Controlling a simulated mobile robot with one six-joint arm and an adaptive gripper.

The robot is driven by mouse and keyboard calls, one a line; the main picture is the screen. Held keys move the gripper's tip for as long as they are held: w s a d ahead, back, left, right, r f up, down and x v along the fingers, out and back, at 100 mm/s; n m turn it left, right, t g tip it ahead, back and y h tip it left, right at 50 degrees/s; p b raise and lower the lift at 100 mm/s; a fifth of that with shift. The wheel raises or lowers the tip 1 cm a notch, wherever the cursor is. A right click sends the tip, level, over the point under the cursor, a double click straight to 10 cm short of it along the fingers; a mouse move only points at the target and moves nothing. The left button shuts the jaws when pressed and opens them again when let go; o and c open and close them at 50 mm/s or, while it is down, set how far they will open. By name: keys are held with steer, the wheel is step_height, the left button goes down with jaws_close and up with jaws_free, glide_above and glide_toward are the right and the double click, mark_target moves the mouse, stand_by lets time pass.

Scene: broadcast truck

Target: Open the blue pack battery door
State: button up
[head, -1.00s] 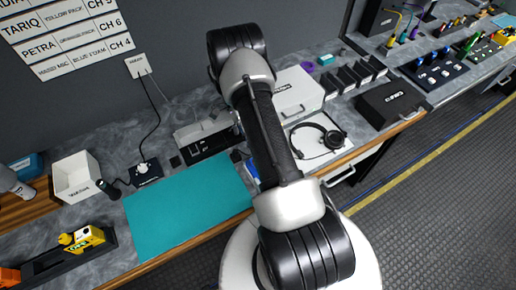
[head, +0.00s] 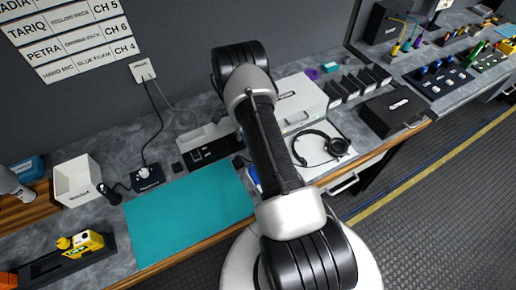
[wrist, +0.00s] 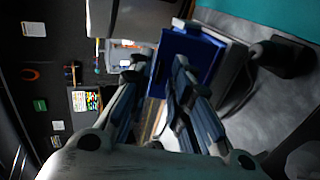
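A blue block-like thing (wrist: 188,62), perhaps the blue pack, shows in the wrist view just beyond my fingers. Its near edge is partly covered by the right finger, and no door can be made out on it. A small bit of blue (head: 253,175) also shows in the head view beside my arm, at the right end of the teal mat; the arm hides the rest. My gripper (wrist: 159,66) is open, with its two fingers apart and the blue thing's left part showing between them. Whether a finger touches it I cannot tell. In the head view my gripper is hidden behind the arm.
The teal mat (head: 188,215) is bare. Headphones (head: 322,147) lie on a white surface to the right, near a white case (head: 300,98). A yellow pack (head: 83,243) sits in a dark holder at the left. A white bin (head: 77,181) stands behind it.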

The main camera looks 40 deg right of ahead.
steer(key=shift+o, duration=0.2)
steer(key=o, duration=0.8)
steer(key=r, duration=0.8)
steer(key=shift+w+d, duration=0.1)
steer(key=shift+w, duration=0.1)
steer(key=shift+c, duration=0.2)
steer(key=shift+s+r, duration=0.3)
steer(key=shift+r, duration=0.65)
steer(key=c, duration=0.8)
steer(key=shift+o, duration=0.2)
steer(key=shift+w+r, duration=0.1)
steer(key=shift+w, duration=0.05)
